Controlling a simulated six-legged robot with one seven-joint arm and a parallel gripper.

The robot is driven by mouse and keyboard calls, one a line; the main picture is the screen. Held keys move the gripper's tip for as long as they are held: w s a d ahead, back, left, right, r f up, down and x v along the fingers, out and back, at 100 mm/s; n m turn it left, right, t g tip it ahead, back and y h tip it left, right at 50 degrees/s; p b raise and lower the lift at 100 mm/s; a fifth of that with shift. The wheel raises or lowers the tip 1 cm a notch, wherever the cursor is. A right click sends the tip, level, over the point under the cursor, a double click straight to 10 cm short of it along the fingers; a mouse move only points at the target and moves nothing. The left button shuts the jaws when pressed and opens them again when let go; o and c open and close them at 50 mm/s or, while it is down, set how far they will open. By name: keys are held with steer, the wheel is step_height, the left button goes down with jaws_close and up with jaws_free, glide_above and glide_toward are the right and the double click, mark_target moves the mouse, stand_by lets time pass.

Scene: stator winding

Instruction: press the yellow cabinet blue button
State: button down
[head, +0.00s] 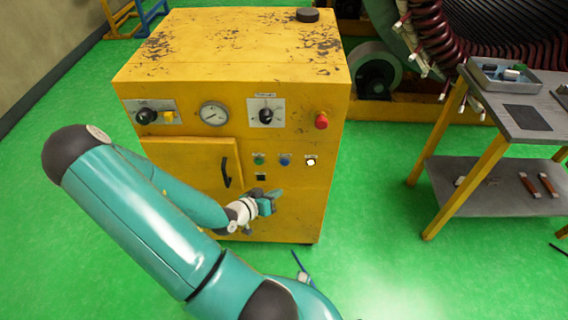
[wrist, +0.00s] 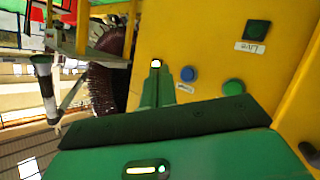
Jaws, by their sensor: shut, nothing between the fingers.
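The yellow cabinet (head: 230,55) stands in front of me. Its blue button (head: 285,160) sits on the front face between a green button (head: 259,159) and a white button (head: 310,161). My gripper (head: 279,193) is shut and empty, a little below that row in the head view. In the wrist view the blue button (wrist: 188,74) shows uncovered, just right of my narrow green fingers (wrist: 156,78). The white button (wrist: 155,63) shows at the finger ends, and the green button (wrist: 233,87) lies farther right. No finger covers the blue button; the gap to the panel is unclear.
A red knob (head: 321,120), a gauge (head: 213,113) and a dial (head: 266,113) sit above the button row. A small black switch (head: 261,177) is below it, beside a door handle (head: 226,172). A grey workbench (head: 530,122) stands right, with green floor between.

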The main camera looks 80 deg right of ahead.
mark_target(285, 162)
steer(key=shift+s+d+r+g+h, duration=0.15)
steer(key=shift+s+g, duration=0.1)
steer(key=shift+s, duration=0.2)
steer(key=shift+s+d+r+g+h, duration=0.15)
steer(key=shift+s+g, duration=0.1)
steer(key=shift+s, duration=0.15)
steer(key=w+d, duration=0.2)
steer(key=d, duration=0.6)
steer(key=shift+d, duration=0.2)
stand_by(1.6)
steer(key=shift+w+d, duration=0.1)
steer(key=shift+d, duration=0.3)
steer(key=shift+w+d, duration=0.1)
steer(key=shift+d, duration=0.25)
stand_by(0.7)
steer(key=shift+a, duration=0.75)
